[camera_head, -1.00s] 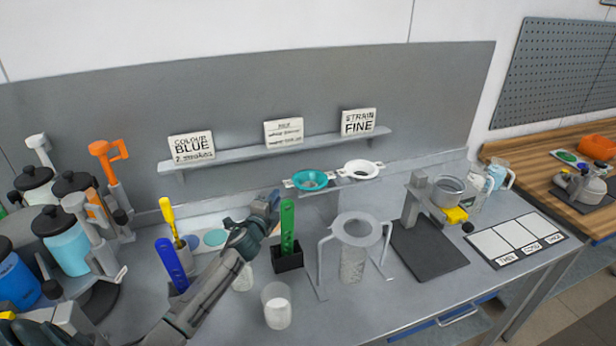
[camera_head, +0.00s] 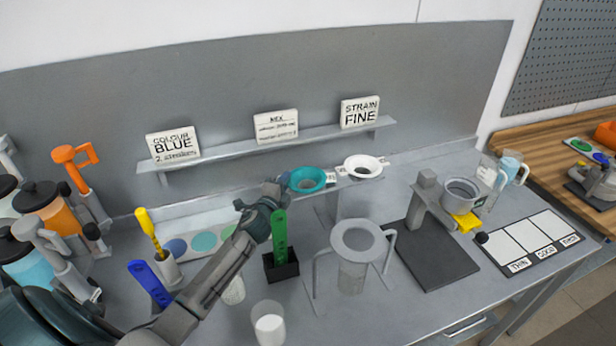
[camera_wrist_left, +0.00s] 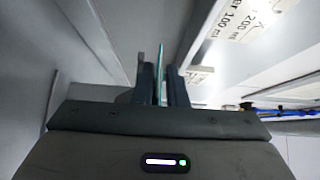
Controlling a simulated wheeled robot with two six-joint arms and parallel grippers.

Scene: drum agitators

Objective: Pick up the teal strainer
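The teal strainer (camera_head: 307,179) rests in the rack below the wall shelf, left of the white strainer (camera_head: 363,167). My left gripper (camera_head: 283,183) is at the strainer's left side and covers its left tab. In the left wrist view, the teal strainer (camera_wrist_left: 160,62) shows edge-on as a thin strip between my two left fingers (camera_wrist_left: 161,85). A narrow gap remains between the fingers, so they look open around the tab. My right gripper is not in view.
A green tool in a black holder (camera_head: 281,265) stands just below my left wrist. A ring stand (camera_head: 357,238), a glass with white contents (camera_head: 269,325) and a yellow tool (camera_head: 149,228) are nearby. The shelf (camera_head: 230,153) with sign cards runs behind the strainers.

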